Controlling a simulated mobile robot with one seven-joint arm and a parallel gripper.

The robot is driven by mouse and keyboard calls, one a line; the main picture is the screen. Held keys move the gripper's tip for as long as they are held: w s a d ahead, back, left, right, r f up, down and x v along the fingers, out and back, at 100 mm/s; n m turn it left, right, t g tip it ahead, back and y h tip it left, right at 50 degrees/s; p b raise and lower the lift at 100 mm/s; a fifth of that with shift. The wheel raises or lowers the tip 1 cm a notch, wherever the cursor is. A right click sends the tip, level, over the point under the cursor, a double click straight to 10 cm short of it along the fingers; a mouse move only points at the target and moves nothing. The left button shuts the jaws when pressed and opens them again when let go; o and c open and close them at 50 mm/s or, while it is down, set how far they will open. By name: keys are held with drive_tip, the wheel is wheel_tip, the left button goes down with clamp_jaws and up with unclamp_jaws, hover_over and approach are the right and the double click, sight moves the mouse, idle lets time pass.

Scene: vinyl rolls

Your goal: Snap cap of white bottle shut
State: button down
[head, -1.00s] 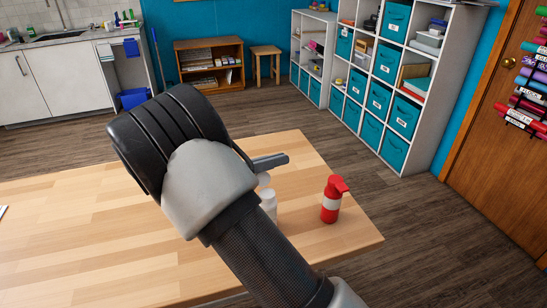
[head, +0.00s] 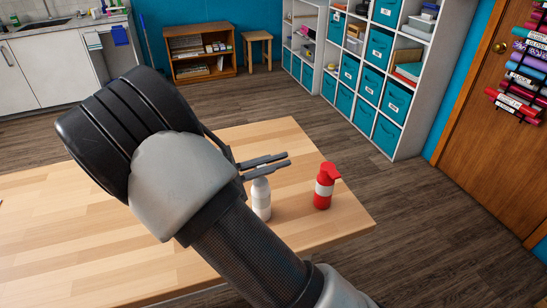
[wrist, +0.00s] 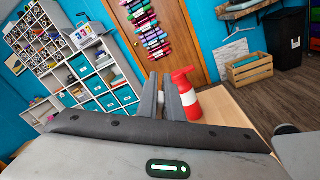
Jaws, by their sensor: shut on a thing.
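The white bottle (head: 262,202) stands upright on the wooden table, partly behind my arm in the head view. My gripper (head: 268,166) is at the top of it, with two grey fingers lying across its upper end. In the wrist view, my gripper's fingers (wrist: 166,98) are close together with a small bit of white between them, and they are shut on the white bottle's top. The cap is hidden by the fingers, so I cannot tell whether it is open or shut.
A red bottle with a white band (head: 324,187) stands just right of the white bottle, near the table's right edge; it also shows in the wrist view (wrist: 187,96).

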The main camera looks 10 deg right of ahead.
drive_tip(key=shift+s+d+f+m+b, duration=0.1)
drive_tip(key=shift+s+f+m+b, duration=0.35)
drive_tip(key=shift+m, duration=0.8)
drive_tip(key=shift+s+d+f+m+b, duration=0.15)
drive_tip(key=shift+s+f+m+b, duration=0.3)
drive_tip(key=shift+m, duration=0.75)
drive_tip(key=shift+s+d+f+m+b, duration=0.1)
drive_tip(key=shift+s+f+m+b, duration=0.3)
drive_tip(key=shift+m, duration=0.85)
drive_tip(key=shift+w+f, duration=0.15)
drive_tip(key=c, duration=1.9)
unclamp_jaws()
drive_tip(key=p+v, duration=0.1)
drive_tip(key=v, duration=1.6)
drive_tip(key=shift+a+p, duration=0.2)
drive_tip(key=shift+p, duration=0.1)
drive_tip(key=shift+c, duration=0.5)
